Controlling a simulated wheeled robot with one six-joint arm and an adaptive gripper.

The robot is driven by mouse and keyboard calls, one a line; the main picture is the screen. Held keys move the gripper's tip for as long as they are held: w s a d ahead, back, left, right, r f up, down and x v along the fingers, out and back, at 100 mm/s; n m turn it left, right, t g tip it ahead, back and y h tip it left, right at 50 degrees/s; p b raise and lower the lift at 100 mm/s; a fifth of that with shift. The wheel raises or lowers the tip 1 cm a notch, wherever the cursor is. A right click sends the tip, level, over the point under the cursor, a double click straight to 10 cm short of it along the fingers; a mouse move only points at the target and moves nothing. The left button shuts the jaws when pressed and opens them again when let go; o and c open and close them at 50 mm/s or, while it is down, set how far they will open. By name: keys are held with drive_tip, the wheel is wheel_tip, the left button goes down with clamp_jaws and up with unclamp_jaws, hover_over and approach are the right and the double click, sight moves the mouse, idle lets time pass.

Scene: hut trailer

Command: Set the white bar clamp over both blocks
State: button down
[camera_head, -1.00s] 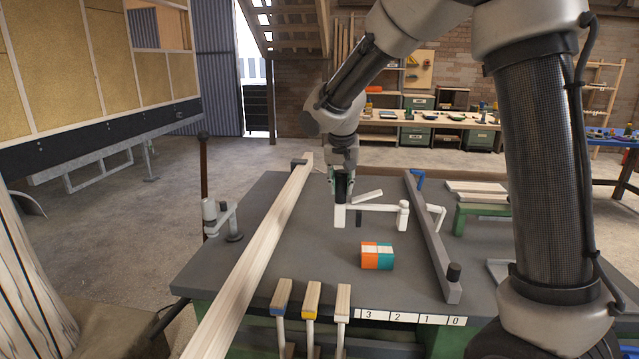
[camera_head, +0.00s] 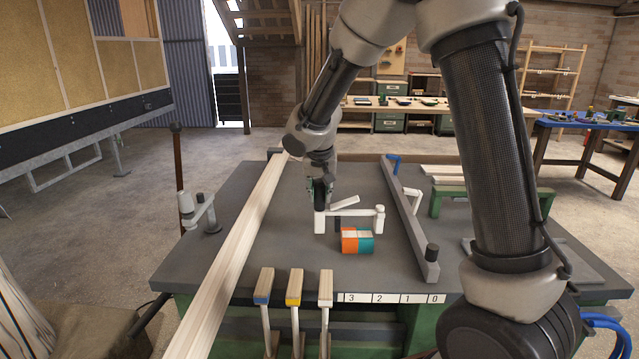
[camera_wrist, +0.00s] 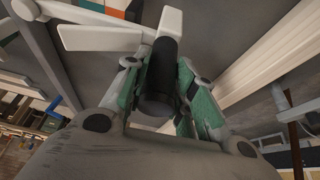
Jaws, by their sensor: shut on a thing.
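The white bar clamp (camera_head: 352,212) is held by its dark handle in my gripper (camera_head: 320,190), at the clamp's left end. Its bar runs to the right, with a white jaw at each end. In the wrist view, the fingers (camera_wrist: 160,95) are closed around the dark handle (camera_wrist: 162,65), with the white bar (camera_wrist: 100,38) beyond. The two blocks, one orange (camera_head: 349,245) and one teal (camera_head: 366,245), stand side by side on the dark bench. The clamp appears just behind the blocks and apart from them; its exact height is unclear.
A long pale timber (camera_head: 235,255) lies along the bench's left side. A grey rail (camera_head: 408,220) lies right of the blocks. Several wooden-handled tools (camera_head: 294,288) and a numbered strip (camera_head: 390,298) line the front edge. A grey fixture (camera_head: 198,212) stands at left.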

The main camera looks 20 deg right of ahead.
sight(320, 183)
drive_tip(key=shift+f, duration=2.7)
drive_tip(key=c, duration=0.6)
unclamp_jaws()
drive_tip(key=shift+r, duration=4.5)
